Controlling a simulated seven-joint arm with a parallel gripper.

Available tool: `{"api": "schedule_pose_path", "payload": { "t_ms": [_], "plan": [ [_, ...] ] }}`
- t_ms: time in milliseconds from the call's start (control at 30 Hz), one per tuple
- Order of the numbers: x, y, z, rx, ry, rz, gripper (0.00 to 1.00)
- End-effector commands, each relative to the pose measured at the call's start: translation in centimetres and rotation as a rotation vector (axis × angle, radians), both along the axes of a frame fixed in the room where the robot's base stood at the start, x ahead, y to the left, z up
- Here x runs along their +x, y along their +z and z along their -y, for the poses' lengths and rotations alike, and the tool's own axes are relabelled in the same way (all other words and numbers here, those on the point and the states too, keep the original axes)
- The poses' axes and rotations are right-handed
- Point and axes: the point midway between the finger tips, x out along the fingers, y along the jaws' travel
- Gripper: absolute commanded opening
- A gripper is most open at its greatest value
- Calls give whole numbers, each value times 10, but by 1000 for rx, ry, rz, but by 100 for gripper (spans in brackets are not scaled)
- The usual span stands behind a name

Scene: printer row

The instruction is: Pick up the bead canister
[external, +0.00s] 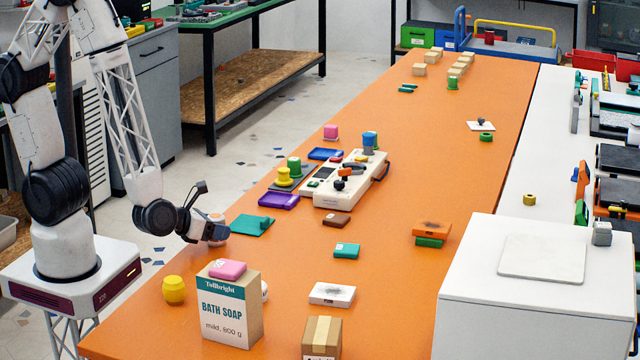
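My gripper (211,231) is low over the left edge of the orange table, pointing right. A small pale, rounded object with a brownish top (216,218) shows right behind or between its fingers. It may be the bead canister, but no label is readable. The fingers are small and dark and overlap it, so I cannot tell whether they touch it or how far apart they are. A yellow rounded pot (174,290) stands apart, nearer the front left edge.
A bath soap box (231,310) with a pink block on top stands in front of the gripper. A teal plate (250,226) lies just right of it. A purple tray (279,201) and a cream device (345,190) are farther back. Open orange table (400,290) lies to the right.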

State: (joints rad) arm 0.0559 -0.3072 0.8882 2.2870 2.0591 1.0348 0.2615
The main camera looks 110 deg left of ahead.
Motion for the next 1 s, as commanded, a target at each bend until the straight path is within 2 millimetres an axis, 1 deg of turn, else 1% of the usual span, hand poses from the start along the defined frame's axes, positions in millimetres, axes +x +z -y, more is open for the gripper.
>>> {"api": "schedule_pose_path", "payload": {
  "t_ms": [33,200,467,667,767,933,967,1000],
  "plan": [
    [0,0,0,0,0,0,49],
    [0,0,0,0,0,0,24],
    [0,1,0,0,0,0,24],
    [0,7,0,0,1,2,24],
    [1,14,0,0,1,3,24],
    [1,36,0,0,0,4,24],
    [-1,38,1,-1,0,3,24],
    [-9,37,3,-1,-1,1,24]
  ]
}}
